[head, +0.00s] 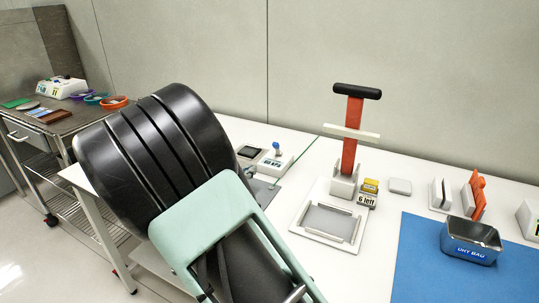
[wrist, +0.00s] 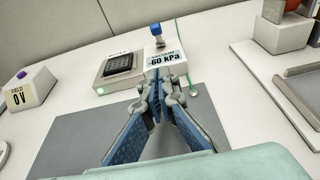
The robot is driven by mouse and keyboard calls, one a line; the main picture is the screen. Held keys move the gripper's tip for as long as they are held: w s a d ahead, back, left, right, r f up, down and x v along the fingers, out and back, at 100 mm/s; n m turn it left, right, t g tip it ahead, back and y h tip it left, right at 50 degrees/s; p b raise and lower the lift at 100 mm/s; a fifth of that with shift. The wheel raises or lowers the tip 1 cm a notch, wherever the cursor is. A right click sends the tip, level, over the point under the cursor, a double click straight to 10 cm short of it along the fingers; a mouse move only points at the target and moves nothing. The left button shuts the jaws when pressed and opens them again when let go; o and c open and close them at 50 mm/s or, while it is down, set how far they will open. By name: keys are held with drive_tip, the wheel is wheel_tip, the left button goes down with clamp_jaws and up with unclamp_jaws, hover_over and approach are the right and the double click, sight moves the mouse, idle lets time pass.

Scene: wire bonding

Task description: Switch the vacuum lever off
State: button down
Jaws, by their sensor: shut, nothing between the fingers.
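The vacuum box (wrist: 166,62) is white with a label reading "-60 kPa", in the upper middle of the wrist view. Its lever has a blue knob (wrist: 157,30) standing above the box's back. In the head view the box (head: 272,163) and blue knob (head: 276,146) show just right of my arm. My gripper (wrist: 158,80) is shut and empty in the wrist view. Its fingertips are in front of the box and overlap its lower front in the picture; I cannot tell if they touch.
A device with a dark screen (wrist: 118,64) stands left of the vacuum box. A "FIELD 0 V" box (wrist: 28,90) is at far left. A grey mat (wrist: 75,135) lies below. A hand press (head: 345,180) and metal tray (head: 472,240) on a blue mat (head: 425,270) are to the right.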

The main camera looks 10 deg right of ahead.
drive_tip(key=b, duration=0.2)
approach(275, 148)
drive_tip(key=f, duration=0.1)
drive_tip(key=w+d+f, duration=0.1)
drive_tip(key=w+f, duration=0.1)
drive_tip(key=f, duration=0.1)
drive_tip(key=shift+d, duration=0.2)
drive_tip(key=shift+w+d+r, duration=0.45)
drive_tip(key=shift+w+r, duration=0.05)
drive_tip(key=shift+w, duration=0.2)
drive_tip(key=shift+w+d+r, duration=0.5)
drive_tip(key=shift+w, duration=0.2)
drive_tip(key=shift+r+p, duration=0.2)
drive_tip(key=shift+p, duration=0.25)
drive_tip(key=shift+r+p, duration=0.1)
drive_tip(key=shift+p, duration=0.3)
drive_tip(key=shift+w+d+g+p, duration=0.1)
drive_tip(key=shift+g+p, duration=0.2)
drive_tip(key=shift+p, duration=0.05)
